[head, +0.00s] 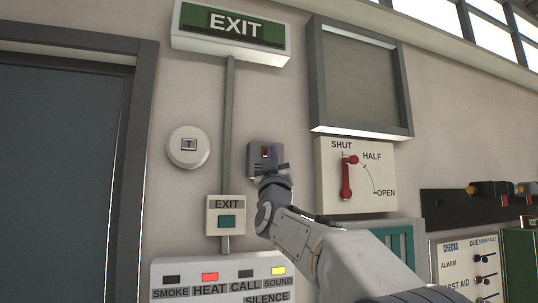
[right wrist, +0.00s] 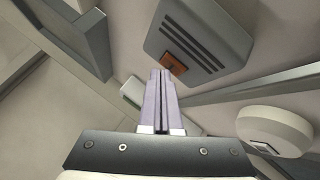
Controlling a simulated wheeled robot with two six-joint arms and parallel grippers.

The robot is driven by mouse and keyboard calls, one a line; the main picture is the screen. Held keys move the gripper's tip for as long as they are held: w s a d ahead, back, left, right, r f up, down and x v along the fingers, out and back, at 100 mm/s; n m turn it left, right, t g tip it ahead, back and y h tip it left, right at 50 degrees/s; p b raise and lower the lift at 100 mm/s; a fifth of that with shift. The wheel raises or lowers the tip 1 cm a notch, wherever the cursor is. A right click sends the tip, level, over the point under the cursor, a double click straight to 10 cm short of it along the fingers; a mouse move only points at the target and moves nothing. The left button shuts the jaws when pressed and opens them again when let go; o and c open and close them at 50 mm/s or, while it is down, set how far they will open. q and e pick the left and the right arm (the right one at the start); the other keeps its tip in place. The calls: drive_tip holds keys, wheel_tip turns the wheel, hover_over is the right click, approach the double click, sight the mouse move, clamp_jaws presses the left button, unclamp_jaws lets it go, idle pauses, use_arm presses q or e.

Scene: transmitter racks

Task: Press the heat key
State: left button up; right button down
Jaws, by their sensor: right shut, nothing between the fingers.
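The HEAT label with a red block (head: 210,277) above it is on a white panel (head: 165,268) at the bottom of the head view. SMOKE, CALL and SOUND stand beside it, with dark blocks over SMOKE and CALL and a yellow one over SOUND. My right gripper (head: 271,158) is shut and empty, up and right of the panel, in front of a small grey wall box (head: 254,157). In the right wrist view its closed fingers (right wrist: 161,72) point at the box's orange-brown square (right wrist: 174,63); whether they touch cannot be told. My left gripper is not in view.
An EXIT button box (head: 226,203) sits between the grey box and the panel. A round white device (head: 188,147) is to the left. A red lever plate (head: 358,201) is right of my arm. A dark door (head: 55,170) fills the far left.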

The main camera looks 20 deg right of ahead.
drive_tip(key=shift+s, duration=0.4)
drive_tip(key=s+b, duration=0.3)
drive_tip(key=s, duration=0.2)
drive_tip(key=shift+d, duration=0.1)
idle(1.0)
